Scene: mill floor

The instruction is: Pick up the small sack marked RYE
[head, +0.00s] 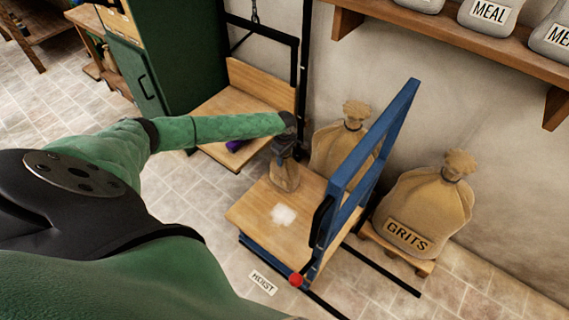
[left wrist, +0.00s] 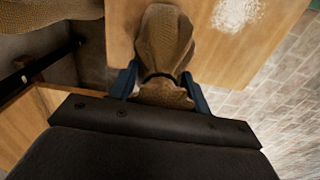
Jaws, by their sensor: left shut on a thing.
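A small brown sack (head: 284,176) is at the back corner of the wooden platform (head: 250,215) of a blue-framed lift. No marking shows on its visible side, so I cannot read RYE. My left gripper (head: 285,148) reaches down from above and is shut on the sack's gathered neck. In the left wrist view the sack (left wrist: 163,40) hangs between the two blue fingers (left wrist: 161,88), with its tied neck pinched. I cannot tell whether its bottom touches the platform. My right gripper is not in view.
White powder (head: 283,215) lies on the platform. The blue upright frame (head: 375,140) stands to the right. A large sack marked GRITS (head: 425,205) sits on a pallet; another large sack (head: 338,142) stands behind the lift. A shelf (head: 450,40) holds MEAL sacks.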

